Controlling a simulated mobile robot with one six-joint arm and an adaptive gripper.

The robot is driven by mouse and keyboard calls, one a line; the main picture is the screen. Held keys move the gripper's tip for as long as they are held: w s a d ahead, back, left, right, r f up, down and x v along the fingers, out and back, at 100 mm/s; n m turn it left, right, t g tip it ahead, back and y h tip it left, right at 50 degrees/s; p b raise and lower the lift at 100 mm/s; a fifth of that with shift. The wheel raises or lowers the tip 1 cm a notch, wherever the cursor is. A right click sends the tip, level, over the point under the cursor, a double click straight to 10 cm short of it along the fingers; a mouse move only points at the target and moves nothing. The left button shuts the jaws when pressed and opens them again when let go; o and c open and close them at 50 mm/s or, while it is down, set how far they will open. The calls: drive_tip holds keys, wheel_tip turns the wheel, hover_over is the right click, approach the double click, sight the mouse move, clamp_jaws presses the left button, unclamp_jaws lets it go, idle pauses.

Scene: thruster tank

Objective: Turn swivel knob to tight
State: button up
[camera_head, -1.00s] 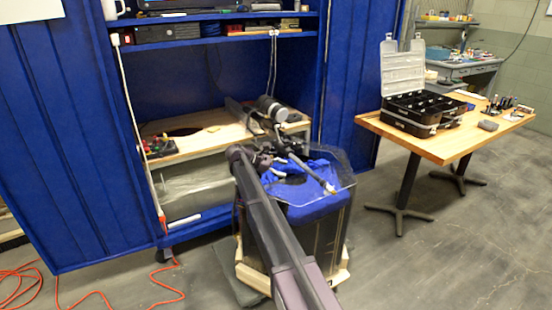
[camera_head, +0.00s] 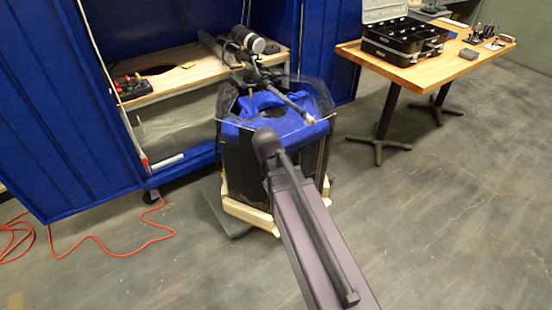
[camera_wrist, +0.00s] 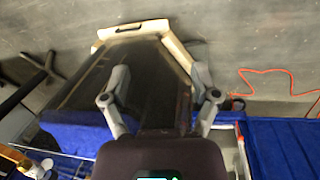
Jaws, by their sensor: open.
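The dark clear-walled tank (camera_head: 270,165) stands on a pale wooden base, with blue material around its top. A thruster rig with a rod (camera_head: 290,103) and a cylindrical motor (camera_head: 248,40) lies across the tank's top. The swivel knob is too small to pick out on the rig. In the wrist view my gripper (camera_wrist: 158,70) is open, with nothing between its fingers. It faces the tank's dark side (camera_wrist: 150,90) and the wooden base (camera_wrist: 130,30), seen upside down. In the head view my gripper is hidden.
A wooden table (camera_head: 400,70) with a black toolbox (camera_head: 405,38) stands at the right. A workbench (camera_head: 200,75) sits inside blue panels behind the tank. An orange cable (camera_head: 110,250) lies on the floor at left.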

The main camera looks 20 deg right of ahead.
drive_tip(key=s+a+f+m+y+b, duration=0.2)
drive_tip(key=s+f+b, duration=0.2)
drive_tip(key=f+b, duration=0.5)
drive_tip(key=shift+s+f, duration=0.3)
drive_tip(key=shift+f, duration=0.25)
drive_tip(key=c, duration=0.3)
drive_tip(key=shift+s, duration=0.15)
